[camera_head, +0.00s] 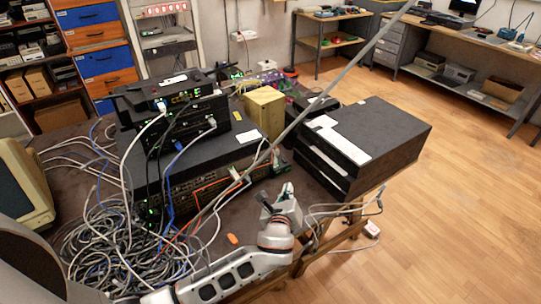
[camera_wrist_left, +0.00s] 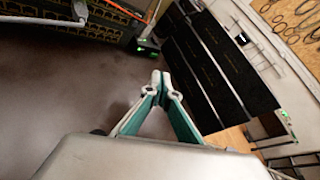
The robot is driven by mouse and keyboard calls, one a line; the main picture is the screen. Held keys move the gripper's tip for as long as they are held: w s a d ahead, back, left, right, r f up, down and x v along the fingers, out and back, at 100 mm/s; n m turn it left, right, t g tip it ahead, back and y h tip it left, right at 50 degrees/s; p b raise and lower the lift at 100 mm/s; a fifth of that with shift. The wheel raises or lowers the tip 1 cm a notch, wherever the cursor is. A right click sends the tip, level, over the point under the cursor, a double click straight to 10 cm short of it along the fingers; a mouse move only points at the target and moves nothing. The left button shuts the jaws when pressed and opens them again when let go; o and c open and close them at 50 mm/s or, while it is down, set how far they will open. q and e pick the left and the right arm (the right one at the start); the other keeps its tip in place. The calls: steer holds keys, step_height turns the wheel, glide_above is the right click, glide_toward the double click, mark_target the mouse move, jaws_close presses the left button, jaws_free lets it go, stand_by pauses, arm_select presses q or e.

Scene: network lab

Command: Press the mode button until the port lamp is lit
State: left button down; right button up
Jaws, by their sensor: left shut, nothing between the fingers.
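A wide dark network switch (camera_head: 200,160) with rows of ports lies on the cluttered table, under a stack of smaller black devices. Small green lights glow at its lower left end. Its port rows (camera_wrist_left: 95,18) also show at the top left of the left wrist view, with a small box bearing a green light (camera_wrist_left: 148,43) at their right end. I cannot make out the mode button, nor which light is the port lamp. My left gripper (camera_head: 267,200) is in front of the switch's right part; its fingertips (camera_wrist_left: 160,78) are together, empty and apart from the switch.
A tangle of grey and blue cables (camera_head: 110,240) covers the table's front left. Black boxes (camera_head: 380,130) stand at the right, a yellowish block (camera_head: 265,108) behind the switch. A grey pole crosses the view. Floor at right is clear.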

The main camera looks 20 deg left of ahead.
mark_target(267, 165)
arm_select(q)
steer(key=shift+w, duration=0.25)
steer(key=shift+s+r, duration=0.1)
steer(key=shift+s, duration=0.1)
steer(key=shift+w+a+b, duration=0.35)
steer(key=shift+w+a, duration=0.75)
steer(key=shift+a, duration=0.25)
steer(key=shift+w+a+b, duration=0.3)
steer(key=shift+w+a, duration=0.75)
steer(key=shift+a, duration=0.3)
steer(key=shift+w+a, duration=0.65)
steer(key=shift+a, duration=0.15)
steer(key=shift+a+p, duration=0.1)
steer(key=shift+p, duration=0.2)
steer(key=shift+w+a, duration=0.1)
steer(key=shift+w, duration=0.05)
steer(key=shift+w+a, duration=0.1)
steer(key=shift+a, duration=0.05)
